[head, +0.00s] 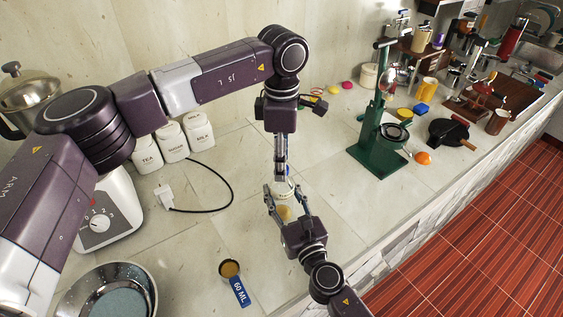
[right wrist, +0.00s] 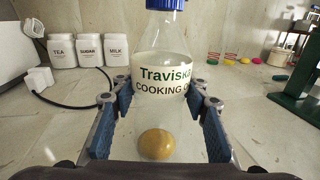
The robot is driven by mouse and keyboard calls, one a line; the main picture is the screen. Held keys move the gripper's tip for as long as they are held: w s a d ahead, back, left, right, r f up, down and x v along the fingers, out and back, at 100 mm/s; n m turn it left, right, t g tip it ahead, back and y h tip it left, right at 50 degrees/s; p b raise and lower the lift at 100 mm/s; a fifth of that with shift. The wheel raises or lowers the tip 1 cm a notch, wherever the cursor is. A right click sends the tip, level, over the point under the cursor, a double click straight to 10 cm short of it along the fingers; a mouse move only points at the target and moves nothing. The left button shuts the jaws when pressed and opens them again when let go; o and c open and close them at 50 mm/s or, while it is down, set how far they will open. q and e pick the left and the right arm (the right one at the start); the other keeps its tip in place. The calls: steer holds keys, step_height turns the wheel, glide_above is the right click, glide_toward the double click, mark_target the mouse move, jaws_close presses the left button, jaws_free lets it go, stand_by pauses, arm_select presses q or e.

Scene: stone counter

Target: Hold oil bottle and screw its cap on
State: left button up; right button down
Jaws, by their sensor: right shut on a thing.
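The clear oil bottle (right wrist: 165,72) stands upright in the right wrist view, labelled "Traviska cooking" oil. Its blue cap (right wrist: 166,4) shows at its top, cut off by the frame edge, so I cannot tell how it sits on the neck. A round yellow-brown shape shows low on the bottle. My right gripper (head: 282,194) is shut on the bottle, one finger on each side. In the head view the bottle (head: 284,187) is partly hidden by both grippers. My left gripper (head: 281,170) points down directly above the bottle's top; its fingertips' contact with the cap is unclear.
White canisters (head: 172,142) and a plug with a black cord stand left of the bottle. A green stand (head: 378,145) is at right. A 60 ML measuring scoop (head: 235,283) and a metal bowl lie at the front left. Counter around the bottle is mostly clear.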

arm_select(q)
step_height(320, 180, up, 11)
stand_by(0.3)
arm_select(e)
steer(key=c, duration=1)
jaws_free()
steer(key=shift+c, duration=0.2)
steer(key=v, duration=1.2)
